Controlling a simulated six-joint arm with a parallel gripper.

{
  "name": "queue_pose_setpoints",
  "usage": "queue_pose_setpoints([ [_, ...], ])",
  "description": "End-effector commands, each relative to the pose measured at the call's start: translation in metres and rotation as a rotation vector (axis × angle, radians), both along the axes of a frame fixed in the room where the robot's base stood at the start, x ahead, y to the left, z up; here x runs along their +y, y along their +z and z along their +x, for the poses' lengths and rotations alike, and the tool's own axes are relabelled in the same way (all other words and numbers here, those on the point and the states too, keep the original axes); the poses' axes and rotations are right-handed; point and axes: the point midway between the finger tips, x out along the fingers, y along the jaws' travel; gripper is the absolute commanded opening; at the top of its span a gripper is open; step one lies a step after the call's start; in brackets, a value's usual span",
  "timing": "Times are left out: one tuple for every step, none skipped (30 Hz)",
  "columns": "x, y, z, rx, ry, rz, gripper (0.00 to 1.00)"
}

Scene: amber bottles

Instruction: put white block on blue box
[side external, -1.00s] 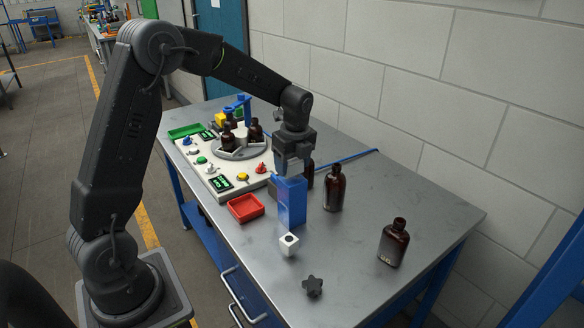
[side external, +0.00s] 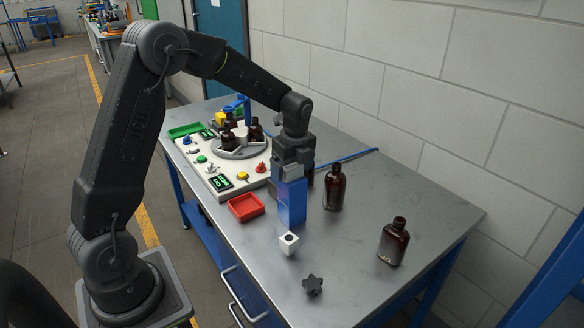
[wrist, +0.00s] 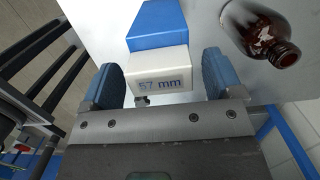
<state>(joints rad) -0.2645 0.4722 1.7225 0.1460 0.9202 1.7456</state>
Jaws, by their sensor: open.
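The white block (wrist: 160,70), marked "57 mm", sits between my fingers in the wrist view. It appears to rest on the upper end of the blue box (wrist: 157,27). In the side view the blue box (side external: 292,204) stands upright on the table, with a pale block (side external: 291,172) at its top, partly covered by my fingers. My gripper (wrist: 163,75) is open, one blue finger on each side of the white block, with gaps visible. My gripper also shows over the box in the side view (side external: 292,176).
A white cube with a dark hole (side external: 288,243) and a black star knob (side external: 313,285) lie in front. Brown bottles (side external: 334,188) (side external: 393,243) stand to the right. A red tray (side external: 246,208) and a white control panel (side external: 205,176) are left. The front right of the table is clear.

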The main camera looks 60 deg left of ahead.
Motion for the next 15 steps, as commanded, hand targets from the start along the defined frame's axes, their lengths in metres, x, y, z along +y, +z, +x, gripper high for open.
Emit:
queue_pose_setpoints([
  [0.0,0.001,0.0,-0.001,0.0,0.0,0.86],
  [0.0,0.002,0.0,-0.001,0.0,0.0,0.86],
  [0.0,0.005,0.0,-0.002,0.0,0.001,0.86],
  [0.0,0.008,0.001,-0.003,0.0,0.001,0.86],
  [-0.001,0.012,0.001,-0.004,0.0,0.001,0.86],
  [-0.002,0.018,0.001,-0.005,-0.001,0.001,0.86],
  [-0.002,0.023,0.001,-0.006,-0.001,0.002,0.86],
  [-0.003,0.028,0.001,-0.006,-0.001,0.001,0.86],
  [-0.004,0.036,0.001,-0.007,-0.001,0.002,0.86],
  [-0.005,0.043,0.001,-0.006,-0.001,0.001,0.86],
  [-0.006,0.049,0.001,-0.007,-0.001,0.001,0.86],
  [-0.007,0.059,0.001,-0.007,-0.002,0.001,0.86],
  [-0.008,0.065,0.001,-0.006,-0.002,0.001,0.86],
  [-0.008,0.071,0.001,-0.007,-0.002,0.001,0.86],
  [-0.009,0.079,0.001,-0.006,-0.002,0.001,0.86],
])
